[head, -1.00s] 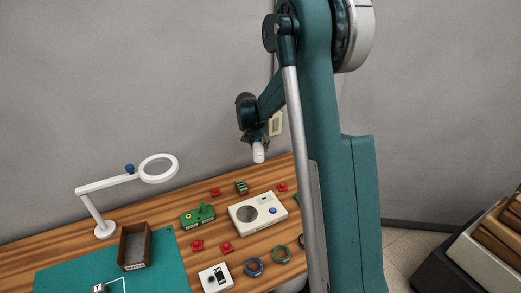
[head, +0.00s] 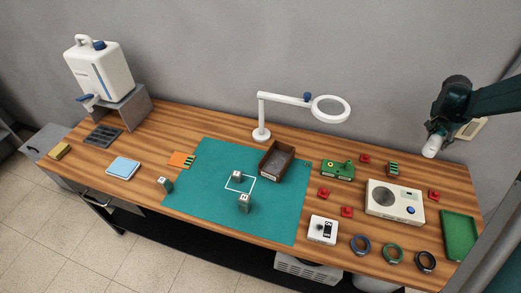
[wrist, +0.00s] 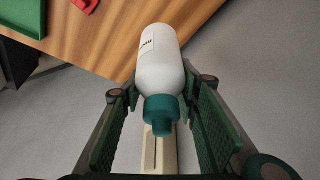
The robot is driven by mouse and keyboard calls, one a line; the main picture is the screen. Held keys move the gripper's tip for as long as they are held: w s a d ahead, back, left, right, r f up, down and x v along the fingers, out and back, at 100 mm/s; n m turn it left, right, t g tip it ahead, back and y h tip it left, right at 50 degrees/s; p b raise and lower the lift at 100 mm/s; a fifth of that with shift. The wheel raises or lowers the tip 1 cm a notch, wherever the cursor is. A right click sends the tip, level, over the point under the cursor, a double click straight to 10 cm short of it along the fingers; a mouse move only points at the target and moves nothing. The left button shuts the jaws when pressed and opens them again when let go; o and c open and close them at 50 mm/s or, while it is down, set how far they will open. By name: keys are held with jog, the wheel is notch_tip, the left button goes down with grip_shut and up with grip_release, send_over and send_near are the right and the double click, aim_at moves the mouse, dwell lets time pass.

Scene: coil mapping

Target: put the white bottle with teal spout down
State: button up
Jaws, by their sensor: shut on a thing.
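The white bottle with teal spout (wrist: 160,58) is between the pads of my gripper (wrist: 160,92) in the wrist view. Its teal spout points toward the camera and its white body points away. In the head view the bottle's white end (head: 432,147) hangs tilted below my dark gripper (head: 438,129), above the back right part of the wooden table (head: 340,168). The bottle appears clear of the tabletop. My gripper is shut on it.
Near the bottle are a white device (head: 385,198), red pieces (head: 433,195), and a green tray (head: 459,235). A magnifier lamp (head: 330,108) and brown bin (head: 276,160) stand mid-table. The teal mat (head: 205,205) has bare areas. A white jug (head: 98,72) stands far left.

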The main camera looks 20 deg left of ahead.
notch_tip(320, 180, up, 26)
jog(key=f, duration=0.1)
jog(key=w+a+r+n+t+y+b, duration=0.15)
jog(key=a+n, duration=0.35)
jog(key=a, duration=3.4)
jog(key=s+a+n+y+b, duration=0.15)
jog(key=s+a, duration=0.45)
jog(key=a, duration=0.8)
jog(key=s+a+n, duration=0.3)
jog(key=s+a, duration=0.3)
jog(key=a, duration=0.8)
jog(key=s+a+n+y+b, duration=0.15)
jog(key=s+a, duration=0.55)
jog(key=a, duration=0.7)
notch_tip(320, 180, down, 26)
jog(key=shift+w+f+p, duration=0.2)
jog(key=shift+f+p, duration=0.05)
jog(key=shift+p, duration=0.05)
jog(key=shift+d+t, duration=0.1)
jog(key=shift+t, duration=0.15)
notch_tip(320, 180, down, 6)
jog(key=shift+f, duration=0.15)
